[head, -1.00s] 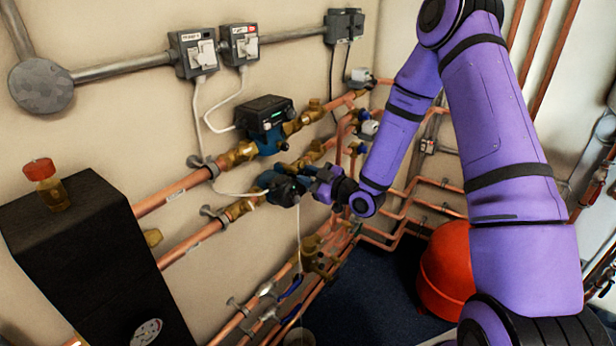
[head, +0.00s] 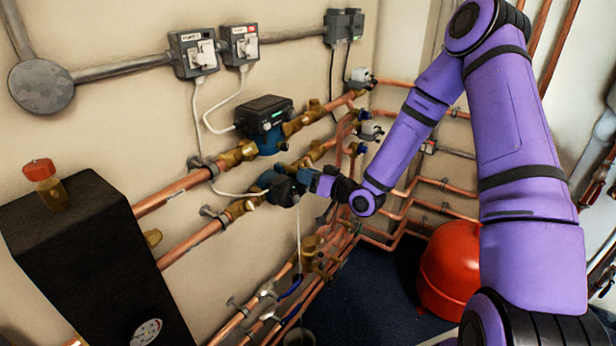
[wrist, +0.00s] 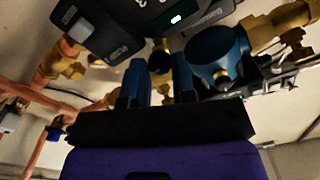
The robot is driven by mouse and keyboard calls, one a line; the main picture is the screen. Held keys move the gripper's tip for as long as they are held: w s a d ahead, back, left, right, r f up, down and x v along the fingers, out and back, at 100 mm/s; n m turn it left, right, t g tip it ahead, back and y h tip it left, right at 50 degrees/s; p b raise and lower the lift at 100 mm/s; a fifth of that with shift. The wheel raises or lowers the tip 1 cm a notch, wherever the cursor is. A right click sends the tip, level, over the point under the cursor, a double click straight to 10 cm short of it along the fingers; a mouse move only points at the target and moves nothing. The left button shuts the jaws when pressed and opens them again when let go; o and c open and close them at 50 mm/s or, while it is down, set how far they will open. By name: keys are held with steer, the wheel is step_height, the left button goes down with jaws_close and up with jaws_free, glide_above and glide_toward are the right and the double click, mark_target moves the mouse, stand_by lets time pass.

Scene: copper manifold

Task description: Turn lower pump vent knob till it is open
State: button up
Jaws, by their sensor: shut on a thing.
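The lower pump (head: 282,188), blue with a dark front, sits on the lower copper pipe run, below the upper pump (head: 264,122). My gripper (head: 307,180) is at the front of the lower pump. In the wrist view, my gripper's two blue fingers (wrist: 160,80) are shut on a small dark knob (wrist: 160,61), the vent knob, which shows between their tips. The fingers hide its sides, and I cannot tell how far it is turned.
Copper pipes and brass valves (head: 312,250) run below and behind my gripper. A black box (head: 85,255) stands at left, and a red vessel (head: 450,262) is on the floor at right. Blue floor is clear in the middle.

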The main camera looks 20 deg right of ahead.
steer(key=shift+m, duration=0.9)
steer(key=o, duration=0.9)
steer(key=shift+o, duration=0.2)
steer(key=shift+d, duration=0.1)
steer(key=v, duration=1)
steer(key=shift+s+d, duration=0.2)
steer(key=shift+s, duration=0.15)
